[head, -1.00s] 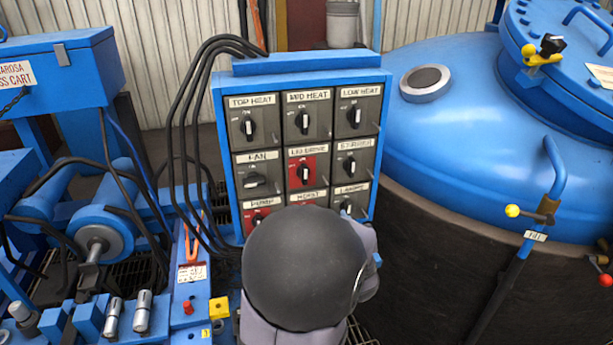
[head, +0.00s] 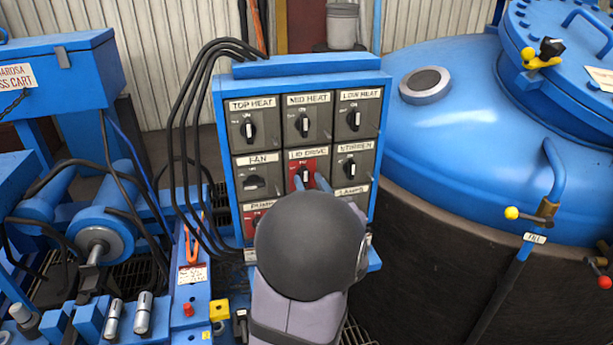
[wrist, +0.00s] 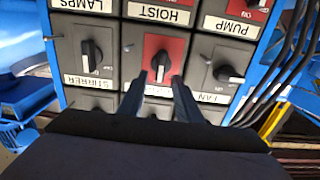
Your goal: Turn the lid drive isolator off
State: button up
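The lid drive isolator (head: 303,170) is a black rotary knob on a red plate in the middle of the switch panel (head: 300,68). The knob stands about upright, toward its ON mark. In the wrist view, which is upside down, this knob (wrist: 160,63) also points up and down. My gripper (head: 310,180) is open, with its two blue fingers pointing at the panel. In the wrist view the fingertips (wrist: 160,80) lie to the left and right of the knob's near end, with a gap between them. I cannot tell whether they touch it. The fingers partly hide the lid drive label.
The fan switch (head: 255,183), turned sideways, and the stirrer switch (head: 350,169) flank it closely. The hoist switch (wrist: 164,14) is below, hidden by my arm in the head view. Black cables (head: 178,130) run left; a blue furnace lid (head: 460,120) stands right.

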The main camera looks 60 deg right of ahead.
aim_at(305, 175)
jog(key=shift+x, duration=1.55)
grip_shut()
